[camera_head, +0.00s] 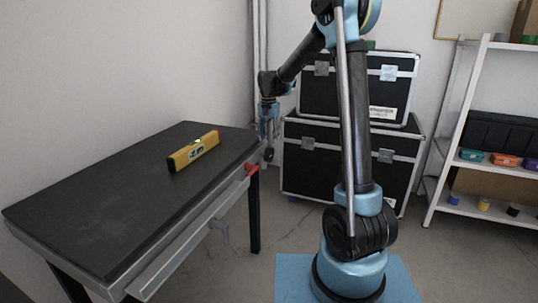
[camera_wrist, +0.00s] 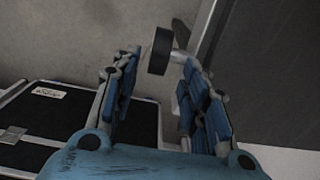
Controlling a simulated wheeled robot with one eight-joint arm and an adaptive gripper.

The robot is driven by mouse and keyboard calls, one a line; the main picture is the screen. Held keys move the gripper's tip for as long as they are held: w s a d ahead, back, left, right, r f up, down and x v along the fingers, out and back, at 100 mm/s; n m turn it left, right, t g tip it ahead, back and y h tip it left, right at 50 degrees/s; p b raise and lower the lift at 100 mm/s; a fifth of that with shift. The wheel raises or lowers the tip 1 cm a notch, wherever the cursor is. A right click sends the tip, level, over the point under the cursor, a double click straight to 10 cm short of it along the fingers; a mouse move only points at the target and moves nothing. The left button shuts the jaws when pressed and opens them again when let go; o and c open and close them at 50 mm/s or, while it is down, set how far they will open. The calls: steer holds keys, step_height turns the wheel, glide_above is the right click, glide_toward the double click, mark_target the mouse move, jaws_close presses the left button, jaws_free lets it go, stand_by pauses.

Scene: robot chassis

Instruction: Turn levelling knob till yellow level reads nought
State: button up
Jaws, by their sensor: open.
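The yellow level (camera_head: 193,151) lies on the dark table top (camera_head: 120,190); its reading is too small to make out. A black round knob (camera_wrist: 160,51) on a pale stem shows in the wrist view, by the table edge. A dark round knob (camera_head: 268,154) also shows in the head view, just off the table's right end. My gripper (camera_head: 268,128) is above it, pointing down. In the wrist view my gripper (camera_wrist: 157,62) is open, with its blue fingers on either side of the knob; I cannot tell whether either finger touches it.
Black cases (camera_head: 305,160) stand behind my arm. A white shelf (camera_head: 478,205) stands at the right. The floor between table and cases is clear.

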mark_target(269, 148)
step_height(269, 148, down, 8)
steer(key=shift+f, duration=0.2)
stand_by(0.3)
jaws_close()
